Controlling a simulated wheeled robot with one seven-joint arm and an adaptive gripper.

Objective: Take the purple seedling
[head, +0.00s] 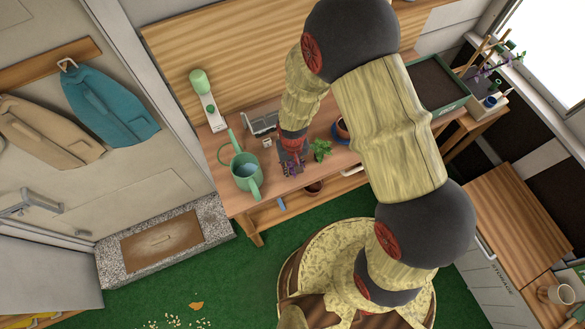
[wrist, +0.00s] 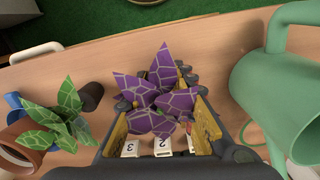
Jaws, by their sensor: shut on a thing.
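The purple seedling (wrist: 162,82) has pointed purple leaves with pale veins. In the wrist view it stands between the two fingers of my gripper (wrist: 160,112), which is shut on it. Its lower part is hidden by the leaves and fingers. In the head view the purple seedling (head: 291,168) shows small at my gripper (head: 292,158), over the wooden bench (head: 238,202). I cannot tell whether it is clear of the bench top.
A green watering can (head: 246,172) stands close on one side, with a green seedling (head: 320,149) on the other. White numbered tags (wrist: 131,149) lie below my gripper. A small brown pot (head: 314,187) sits lower down. A soil tray (head: 435,85) is at the right.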

